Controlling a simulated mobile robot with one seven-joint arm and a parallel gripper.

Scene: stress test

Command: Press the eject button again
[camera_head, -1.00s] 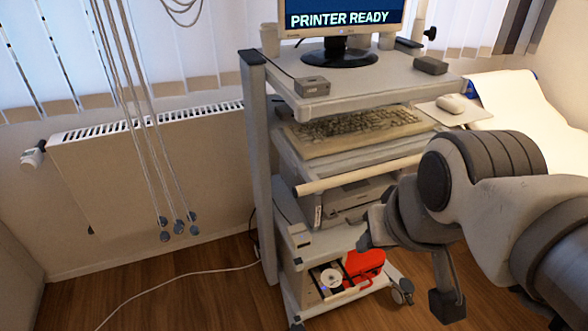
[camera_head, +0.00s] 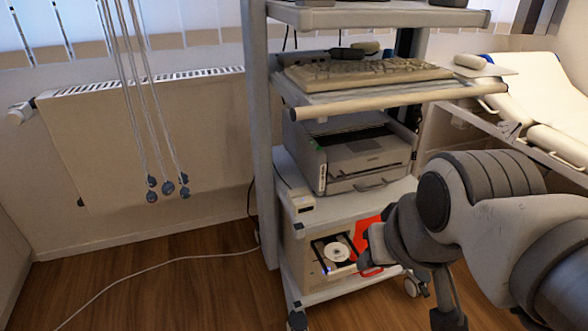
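The computer tower (camera_head: 303,268) stands on the cart's bottom shelf. Its disc tray (camera_head: 327,266) is out, with a white disc (camera_head: 337,251) lying in it. A small blue light shows near the tray front. I cannot make out the eject button itself. My gripper (camera_head: 368,248) is in front of the cart's lower right part, near the tray's right side, and seems apart from it. Its fingers are small and partly hidden by my arm, so I cannot see whether they are open.
The cart (camera_head: 258,150) carries a keyboard (camera_head: 365,72) on a pull-out shelf with a front bar, and a printer (camera_head: 355,155) below. A white cable (camera_head: 150,279) runs over the floor. A bed (camera_head: 525,105) stands at right. Floor left of the cart is mostly clear.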

